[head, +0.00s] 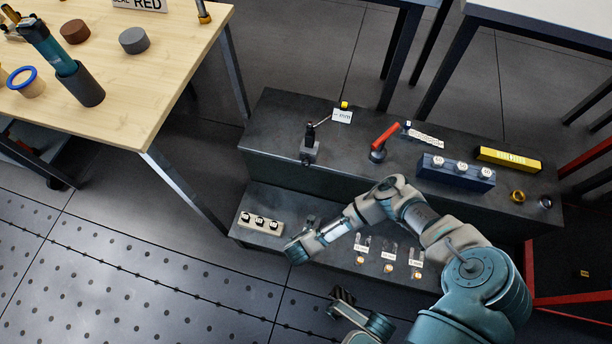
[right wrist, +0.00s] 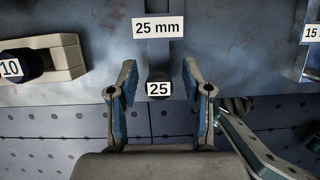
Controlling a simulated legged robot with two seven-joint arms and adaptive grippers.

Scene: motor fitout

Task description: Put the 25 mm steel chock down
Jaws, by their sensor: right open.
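The 25 mm steel chock (right wrist: 159,77) is dark and carries a white "25" label at its near end. It stands below the "25 mm" sign (right wrist: 158,27) in the right wrist view. My right gripper (right wrist: 159,84) is open, with one blue-padded finger on each side of the chock and a visible gap at both. In the head view my right gripper (head: 296,251) is at the front left of the lower step, and the chock cannot be made out there. My left gripper (head: 343,297) is low in front of the step; its opening is unclear.
A pale rack (head: 262,223) with labelled pieces is left of my right gripper; its "10" piece (right wrist: 27,67) is close by. Clear holders (head: 388,253) stand to the right. The upper step (head: 275,118) carries a red-handled tool (head: 384,138) and a blue block (head: 455,172).

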